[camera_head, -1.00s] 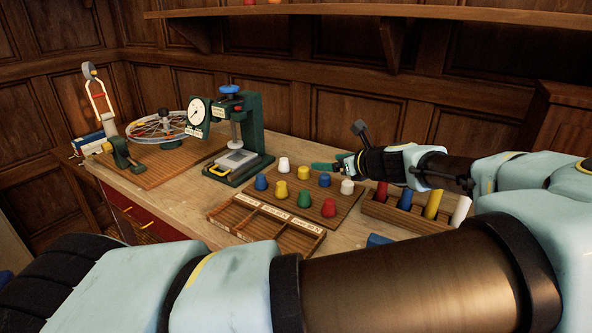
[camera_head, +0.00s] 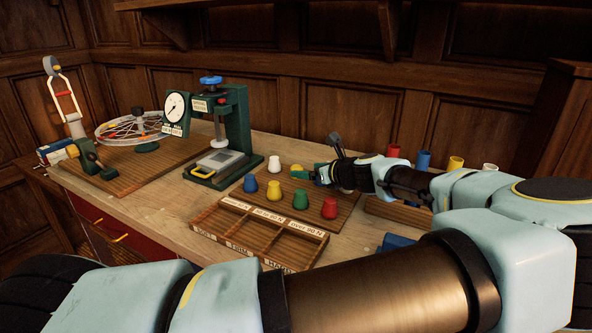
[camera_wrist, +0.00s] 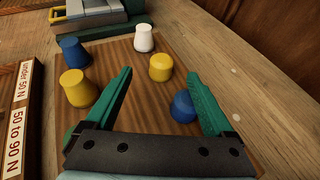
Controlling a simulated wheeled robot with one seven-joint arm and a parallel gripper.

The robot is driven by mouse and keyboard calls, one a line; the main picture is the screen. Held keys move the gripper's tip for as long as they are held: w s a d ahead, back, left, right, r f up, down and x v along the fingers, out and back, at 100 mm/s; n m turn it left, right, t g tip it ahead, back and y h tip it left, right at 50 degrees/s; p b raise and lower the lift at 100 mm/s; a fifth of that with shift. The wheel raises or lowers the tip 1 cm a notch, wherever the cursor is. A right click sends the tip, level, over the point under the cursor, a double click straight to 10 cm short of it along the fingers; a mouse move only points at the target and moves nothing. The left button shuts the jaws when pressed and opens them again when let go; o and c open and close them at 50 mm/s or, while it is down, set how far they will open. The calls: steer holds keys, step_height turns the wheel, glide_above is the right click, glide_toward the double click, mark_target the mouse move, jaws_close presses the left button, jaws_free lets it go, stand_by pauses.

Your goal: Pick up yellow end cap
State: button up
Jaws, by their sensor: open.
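Two yellow end caps stand upright on a wooden board. The near one (camera_head: 273,190) is left of my gripper; it also shows in the wrist view (camera_wrist: 78,88), outside the left finger. The far one (camera_wrist: 160,67) is just ahead of the gap between my fingertips, apart from both; in the head view my gripper partly covers it. My gripper (camera_wrist: 158,80) is open and empty, with green fingers low over the board. A blue cap (camera_wrist: 183,107) sits between the fingers, close to the right one; whether they touch is unclear.
White (camera_head: 274,164), blue (camera_head: 250,183), green (camera_head: 300,199) and red (camera_head: 329,208) caps share the board. A labelled sorting tray (camera_head: 258,236) lies in front. A green press (camera_head: 237,125) stands at left. Bare tabletop (camera_wrist: 235,95) lies right of the board.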

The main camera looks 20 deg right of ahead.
mark_target(299, 168)
steer(key=p+x, duration=0.2)
steer(key=x, duration=0.3)
steer(key=shift+w+p, duration=0.3)
steer(key=shift+w, duration=0.05)
steer(key=shift+w+f, duration=0.3)
steer(key=shift+w, duration=0.05)
jaws_close()
